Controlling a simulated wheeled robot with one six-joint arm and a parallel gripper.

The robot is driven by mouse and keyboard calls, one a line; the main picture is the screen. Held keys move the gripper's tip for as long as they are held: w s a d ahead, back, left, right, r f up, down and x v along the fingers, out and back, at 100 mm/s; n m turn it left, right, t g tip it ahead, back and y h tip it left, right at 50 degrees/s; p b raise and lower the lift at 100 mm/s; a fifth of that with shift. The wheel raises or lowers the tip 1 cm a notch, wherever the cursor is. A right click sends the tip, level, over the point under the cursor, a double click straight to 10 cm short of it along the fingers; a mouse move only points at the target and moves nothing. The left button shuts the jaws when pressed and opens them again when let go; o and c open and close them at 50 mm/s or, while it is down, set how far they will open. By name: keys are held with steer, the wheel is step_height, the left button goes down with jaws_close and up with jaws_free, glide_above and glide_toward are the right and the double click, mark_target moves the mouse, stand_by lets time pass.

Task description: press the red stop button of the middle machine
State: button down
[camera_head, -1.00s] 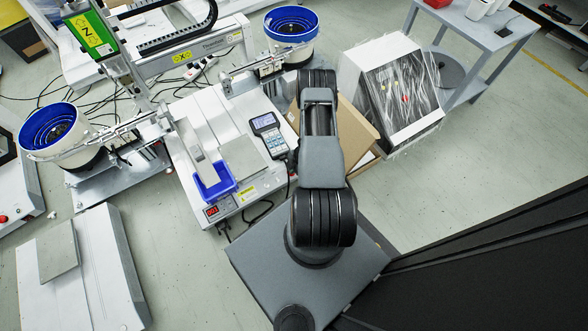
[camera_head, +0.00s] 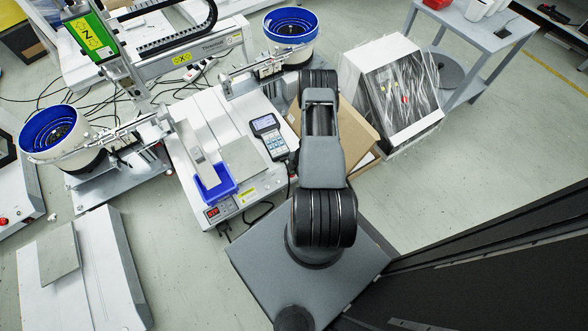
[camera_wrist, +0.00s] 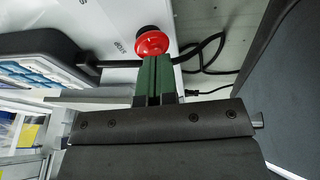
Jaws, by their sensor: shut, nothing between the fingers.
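The middle machine (camera_head: 205,108) has a white base with a blue tray (camera_head: 214,182) and a small red-lit display (camera_head: 212,212) at its front. Its red stop button (camera_wrist: 152,42) is a round mushroom head on the white panel in the wrist view. My arm hides the button in the head view. My gripper (camera_wrist: 153,60) has green fingers, closed together and empty. Their tips overlap the button's near edge in the wrist view; I cannot tell whether they touch it. In the head view my gripper is hidden behind my arm.
A handheld controller (camera_head: 269,136) sits on the machine's right side, and its edge shows at left in the wrist view. A cardboard box (camera_head: 357,130) and a plastic-wrapped cabinet (camera_head: 404,88) stand to the right. Black cables lie beyond the button in the wrist view.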

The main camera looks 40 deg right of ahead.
steer(key=p+v, duration=0.5)
steer(key=v, duration=0.7)
steer(key=shift+a, duration=0.3)
steer(key=shift+r, duration=0.1)
